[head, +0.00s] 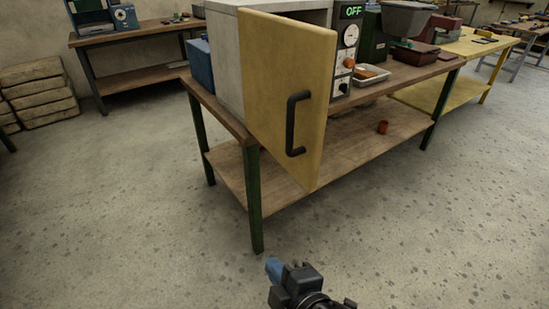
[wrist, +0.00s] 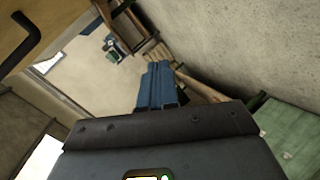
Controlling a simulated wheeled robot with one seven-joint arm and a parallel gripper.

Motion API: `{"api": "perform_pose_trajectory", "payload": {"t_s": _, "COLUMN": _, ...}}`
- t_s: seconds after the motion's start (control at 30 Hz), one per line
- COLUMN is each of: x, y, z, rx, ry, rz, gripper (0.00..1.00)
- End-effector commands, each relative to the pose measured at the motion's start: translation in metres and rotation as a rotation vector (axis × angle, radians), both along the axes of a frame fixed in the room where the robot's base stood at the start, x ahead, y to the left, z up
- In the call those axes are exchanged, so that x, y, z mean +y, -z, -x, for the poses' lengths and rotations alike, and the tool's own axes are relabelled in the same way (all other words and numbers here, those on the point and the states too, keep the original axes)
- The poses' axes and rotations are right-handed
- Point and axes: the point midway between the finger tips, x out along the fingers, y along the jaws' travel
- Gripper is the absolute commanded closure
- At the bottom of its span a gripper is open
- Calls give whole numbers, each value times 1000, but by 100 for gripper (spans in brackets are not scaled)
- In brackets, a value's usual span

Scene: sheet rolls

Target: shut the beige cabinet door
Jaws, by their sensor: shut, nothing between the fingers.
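The beige cabinet door (head: 292,95) stands wide open in the head view, swung out past the front of the pale grey cabinet (head: 225,65). It carries a dark bar handle (head: 293,124). The cabinet stands on the near left end of a workbench. My gripper (head: 274,267) is low at the bottom of the head view, in front of the bench and apart from the door. Its blue fingers (wrist: 156,85) are together and empty in the wrist view. The door's edge and dark handle (wrist: 25,42) show at the wrist view's upper left.
The floor in front is clear.

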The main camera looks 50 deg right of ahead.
Motion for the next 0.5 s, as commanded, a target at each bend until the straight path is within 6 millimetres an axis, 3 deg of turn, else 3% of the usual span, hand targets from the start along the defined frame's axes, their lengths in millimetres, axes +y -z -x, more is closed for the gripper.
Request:
{"api": "perform_pose_trajectory", "payload": {"t_s": 0.03, "x": -3, "y": 0, "z": -20, "rx": -4, "ry": 24, "rz": 63, "gripper": 100}}
{"api": "perform_pose_trajectory", "payload": {"t_s": 0.2, "x": -19, "y": -21, "z": -68, "rx": 9, "ry": 158, "rz": 282, "gripper": 100}}
{"api": "perform_pose_trajectory", "payload": {"t_s": 0.4, "x": -29, "y": -69, "z": -108, "rx": 10, "ry": 379, "rz": 478, "gripper": 100}}
{"api": "perform_pose_trajectory", "payload": {"t_s": 0.5, "x": -29, "y": -97, "z": -119, "rx": 8, "ry": 508, "rz": 544, "gripper": 100}}
